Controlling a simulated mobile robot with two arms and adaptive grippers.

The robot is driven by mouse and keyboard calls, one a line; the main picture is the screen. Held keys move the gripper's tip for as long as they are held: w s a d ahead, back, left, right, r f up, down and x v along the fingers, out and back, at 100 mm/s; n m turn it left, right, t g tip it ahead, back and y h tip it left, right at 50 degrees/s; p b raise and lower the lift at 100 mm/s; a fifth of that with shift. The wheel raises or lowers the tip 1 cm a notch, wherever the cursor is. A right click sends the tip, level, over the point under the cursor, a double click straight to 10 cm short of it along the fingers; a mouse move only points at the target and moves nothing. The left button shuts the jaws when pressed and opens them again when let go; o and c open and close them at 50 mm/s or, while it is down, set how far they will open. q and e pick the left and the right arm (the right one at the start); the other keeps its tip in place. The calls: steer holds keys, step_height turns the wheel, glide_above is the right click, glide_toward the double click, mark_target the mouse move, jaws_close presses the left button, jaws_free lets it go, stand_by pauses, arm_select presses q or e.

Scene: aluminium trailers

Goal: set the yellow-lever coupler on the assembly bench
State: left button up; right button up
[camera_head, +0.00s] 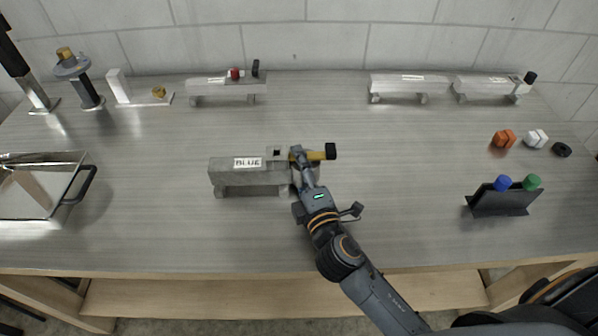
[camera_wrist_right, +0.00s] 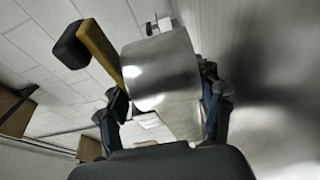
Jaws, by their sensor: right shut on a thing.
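The yellow-lever coupler (camera_head: 319,155) is at the right end of the aluminium trailer labelled BLUE (camera_head: 235,177), on the bench. Its yellow lever with a black tip points right. My right gripper (camera_head: 302,165) is shut on the coupler and hides much of its body. In the right wrist view, the coupler's bright metal body (camera_wrist_right: 158,72) sits between the two fingers, with the yellow lever (camera_wrist_right: 100,52) on the left. I cannot tell whether the coupler is attached to the trailer or just beside it. The assembly bench (camera_head: 400,200) is a wide grey top. My left gripper is not in view.
Trailers (camera_head: 228,90) and (camera_head: 408,86) stand at the back. A metal tray (camera_head: 38,205) is at left, and a dark holder (camera_head: 498,204) with blue and green caps is at right. Orange, white and black knobs (camera_head: 503,139) lie beyond it. The bench's front middle is clear.

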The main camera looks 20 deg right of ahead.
steer(key=shift+r, duration=0.25)
steer(key=o, duration=1.5)
steer(key=shift+f, duration=0.3)
steer(key=shift+c, duration=0.2)
steer(key=shift+o, duration=0.5)
steer(key=shift+r, duration=0.25)
steer(key=s+b, duration=0.3)
steer(key=s, duration=0.8)
steer(key=shift+s+f, duration=0.1)
steer(key=shift+f, duration=0.1)
steer(key=shift+s+r, duration=0.15)
steer(key=shift+s, duration=0.35)
